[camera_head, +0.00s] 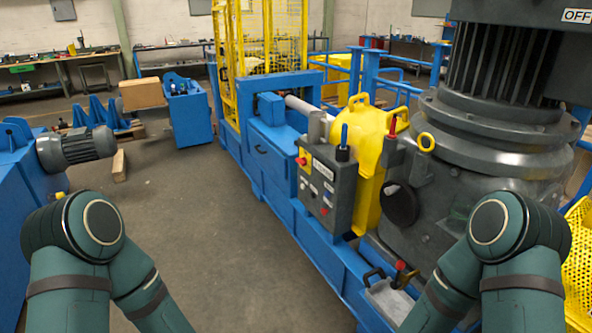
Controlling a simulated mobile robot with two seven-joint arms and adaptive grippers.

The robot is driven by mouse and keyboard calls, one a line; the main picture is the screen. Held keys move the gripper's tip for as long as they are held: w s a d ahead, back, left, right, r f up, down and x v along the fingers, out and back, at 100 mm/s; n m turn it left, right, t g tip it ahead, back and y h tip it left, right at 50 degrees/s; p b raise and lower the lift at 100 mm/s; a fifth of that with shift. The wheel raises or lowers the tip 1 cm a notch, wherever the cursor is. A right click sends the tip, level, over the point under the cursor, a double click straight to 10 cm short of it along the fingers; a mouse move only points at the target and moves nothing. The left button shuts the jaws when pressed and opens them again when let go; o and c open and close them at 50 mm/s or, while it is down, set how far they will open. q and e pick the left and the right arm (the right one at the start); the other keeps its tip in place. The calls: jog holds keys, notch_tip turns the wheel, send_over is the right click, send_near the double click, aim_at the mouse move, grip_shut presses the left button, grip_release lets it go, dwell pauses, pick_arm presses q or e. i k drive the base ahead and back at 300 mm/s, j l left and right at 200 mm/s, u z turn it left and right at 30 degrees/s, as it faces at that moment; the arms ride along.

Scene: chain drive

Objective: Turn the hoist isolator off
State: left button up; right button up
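No part in view carries a readable hoist isolator name. A white OFF label (577,15) sits on a dark housing (530,12) at the top right, cut off by the frame edge. A grey control box (328,190) with a small white label, a red button (301,161) and several other small controls stands at the middle. A blue-topped lever or knob (344,137) rises from its top. Both my arms bend at the bottom of the view, and their grippers are out of frame.
A large grey motor (510,70) fills the right side, beside a yellow cover (372,135). A red-topped handle (399,266) stands low at the front. Blue machine frames (270,150) run through the middle. Open floor (190,210) lies at centre left, with a wood block (118,166).

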aim_at(302, 162)
jog(key=i+j+z, duration=0.15)
jog(key=i+z, duration=0.25)
jog(key=i+j+z, duration=0.2)
jog(key=z, duration=0.15)
jog(key=i+j+z, duration=0.5)
jog(key=i+j, duration=0.75)
jog(key=j, duration=0.25)
jog(key=z, duration=0.05)
